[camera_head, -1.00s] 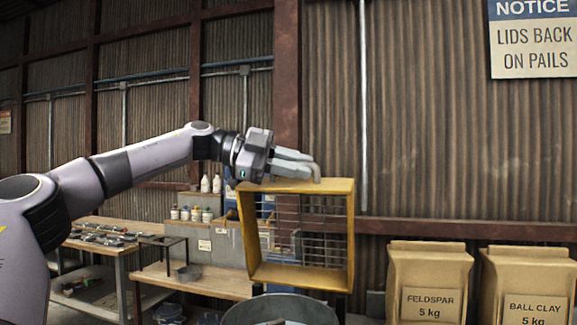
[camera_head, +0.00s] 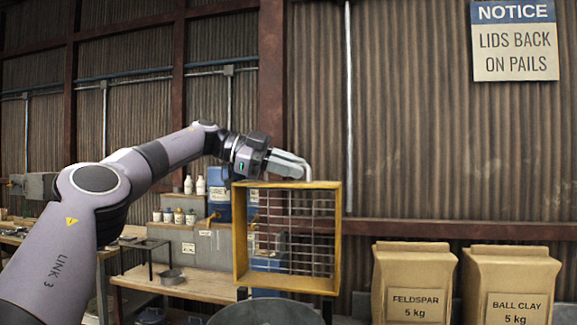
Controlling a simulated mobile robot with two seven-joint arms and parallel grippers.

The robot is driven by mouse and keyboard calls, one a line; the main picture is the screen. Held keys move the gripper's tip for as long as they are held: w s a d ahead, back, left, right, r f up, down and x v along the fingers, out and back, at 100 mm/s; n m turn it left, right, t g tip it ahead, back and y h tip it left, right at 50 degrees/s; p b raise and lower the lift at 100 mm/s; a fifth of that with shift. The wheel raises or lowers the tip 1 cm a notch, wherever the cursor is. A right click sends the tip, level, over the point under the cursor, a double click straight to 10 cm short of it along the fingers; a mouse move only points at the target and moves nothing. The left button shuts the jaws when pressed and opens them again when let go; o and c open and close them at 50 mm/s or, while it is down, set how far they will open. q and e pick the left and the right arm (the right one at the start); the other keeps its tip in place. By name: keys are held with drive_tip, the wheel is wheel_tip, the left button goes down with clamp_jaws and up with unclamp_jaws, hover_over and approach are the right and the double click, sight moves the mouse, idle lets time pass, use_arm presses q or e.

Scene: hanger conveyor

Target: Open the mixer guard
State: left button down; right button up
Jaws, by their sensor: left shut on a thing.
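The mixer guard is a yellow square frame (camera_head: 241,240) with a grey wire grid, standing upright above a round grey drum (camera_head: 268,312) at the bottom of the head view. My left gripper (camera_head: 303,172) is at the guard's top edge, toward its right corner. Its fingers are shut on the guard there; the exact gripping spot is small and partly hidden by the fingers. Only the upper part of the drum shows. My right gripper is not in view.
Paper sacks marked feldspar (camera_head: 413,285) and ball clay (camera_head: 510,285) stand to the right. A wooden bench (camera_head: 190,285) with small bottles on a stepped block (camera_head: 190,245) is behind at left. A corrugated wall closes the back.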

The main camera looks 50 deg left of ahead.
use_arm(q)
drive_tip(key=shift+w+a+f, duration=0.15)
idle(0.4)
drive_tip(key=c, duration=1.4)
unclamp_jaws()
drive_tip(key=shift+c, duration=0.2)
